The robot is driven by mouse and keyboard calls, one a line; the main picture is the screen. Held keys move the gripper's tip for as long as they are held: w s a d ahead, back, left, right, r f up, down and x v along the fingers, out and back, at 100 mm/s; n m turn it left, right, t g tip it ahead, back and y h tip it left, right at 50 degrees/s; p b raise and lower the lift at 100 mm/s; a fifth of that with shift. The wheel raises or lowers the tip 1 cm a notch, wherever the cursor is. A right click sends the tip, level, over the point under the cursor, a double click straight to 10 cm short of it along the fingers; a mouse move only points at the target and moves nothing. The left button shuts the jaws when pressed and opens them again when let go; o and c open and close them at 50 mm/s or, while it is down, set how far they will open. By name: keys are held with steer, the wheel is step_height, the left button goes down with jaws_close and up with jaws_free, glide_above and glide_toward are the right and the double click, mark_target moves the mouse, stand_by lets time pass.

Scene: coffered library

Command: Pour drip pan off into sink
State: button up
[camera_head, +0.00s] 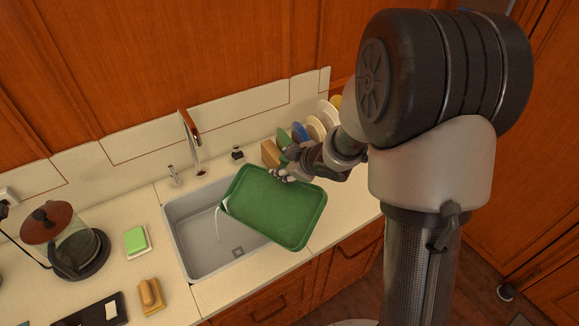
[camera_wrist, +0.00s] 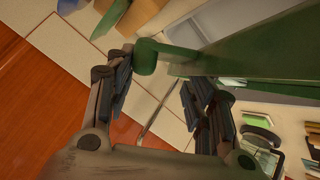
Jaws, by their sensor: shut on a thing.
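The green drip pan (camera_head: 275,205) is held over the right part of the grey sink (camera_head: 192,245), tilted with its left corner low. A thin pale stream (camera_head: 218,222) runs from that corner down into the basin. My gripper (camera_head: 284,176) is at the pan's back edge and shut on it. In the wrist view my gripper's fingers (camera_wrist: 158,85) are on either side of a green grip (camera_wrist: 146,57) on the pan; the exact contact is hard to see. The pan hides the sink's right side.
A tap (camera_head: 190,132) stands behind the sink. Plates in a rack (camera_head: 312,125) stand at the back right, close to my arm. A green sponge (camera_head: 136,240), a brush (camera_head: 150,294) and a glass pot (camera_head: 68,240) stand on the counter to the left.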

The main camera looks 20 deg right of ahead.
steer(key=a+r+n+h+b, duration=0.3)
steer(key=a+r+h+b, duration=0.2)
steer(key=a+r+b, duration=0.4)
steer(key=shift+s+a+r+h+b, duration=0.35)
steer(key=shift+a+b, duration=0.55)
steer(key=shift+a, duration=0.9)
stand_by(0.8)
steer(key=shift+w, duration=0.1)
stand_by(1.8)
